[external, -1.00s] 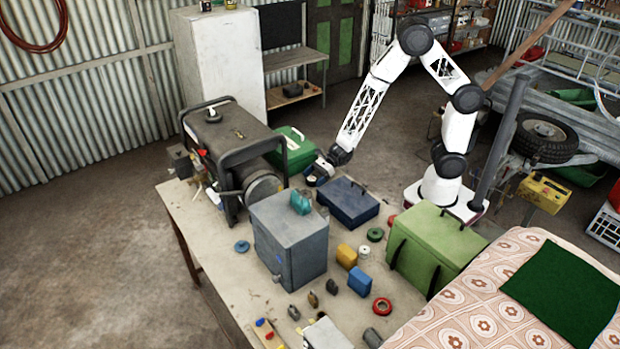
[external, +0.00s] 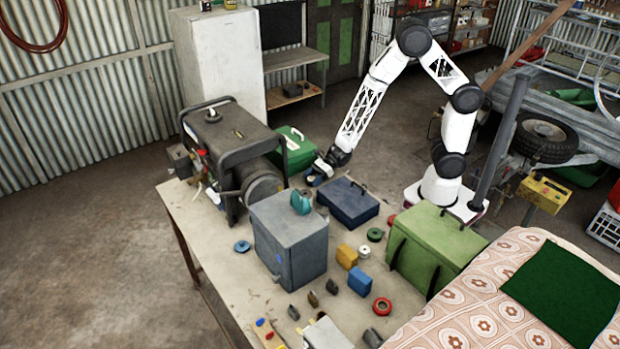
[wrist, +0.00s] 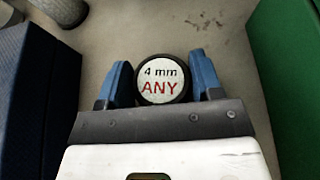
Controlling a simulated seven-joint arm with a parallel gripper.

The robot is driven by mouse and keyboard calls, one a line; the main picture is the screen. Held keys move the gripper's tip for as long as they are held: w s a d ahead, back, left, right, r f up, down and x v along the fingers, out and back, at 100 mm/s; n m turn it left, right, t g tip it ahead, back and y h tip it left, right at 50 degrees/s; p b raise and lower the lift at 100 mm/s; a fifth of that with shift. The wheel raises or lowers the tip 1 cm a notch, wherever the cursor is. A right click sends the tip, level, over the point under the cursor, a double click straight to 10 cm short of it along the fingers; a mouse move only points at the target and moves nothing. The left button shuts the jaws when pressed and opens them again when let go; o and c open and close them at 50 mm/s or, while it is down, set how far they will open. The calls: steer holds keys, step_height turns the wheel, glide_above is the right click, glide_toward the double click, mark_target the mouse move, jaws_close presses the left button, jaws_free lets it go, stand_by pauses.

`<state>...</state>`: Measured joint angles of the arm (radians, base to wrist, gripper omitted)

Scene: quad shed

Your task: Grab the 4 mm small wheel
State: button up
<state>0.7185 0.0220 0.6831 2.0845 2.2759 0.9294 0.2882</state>
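The 4 mm small wheel (wrist: 163,80) is a dark round piece with a white top face reading "4 mm ANY". In the wrist view it sits between the two blue fingers of my gripper (wrist: 163,86), one on each side and very close to its rim. I cannot tell whether both fingers press on it. In the external view my gripper (external: 314,179) is low at the table's far edge, between the green case and the blue box. The wheel is too small and covered there to make out clearly.
A dark blue box (external: 347,203) stands right of my gripper and a green case (external: 294,150) stands left. The generator (external: 235,150) and a grey box (external: 288,240) are nearby on the table (external: 215,262). Bare tabletop shows ahead of the fingers in the wrist view.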

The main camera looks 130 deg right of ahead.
mark_target(312, 178)
steer(key=shift+c, duration=1.1)
steer(key=shift+r, duration=0.15)
steer(key=shift+r, duration=4.9)
steer(key=shift+r, duration=0.1)
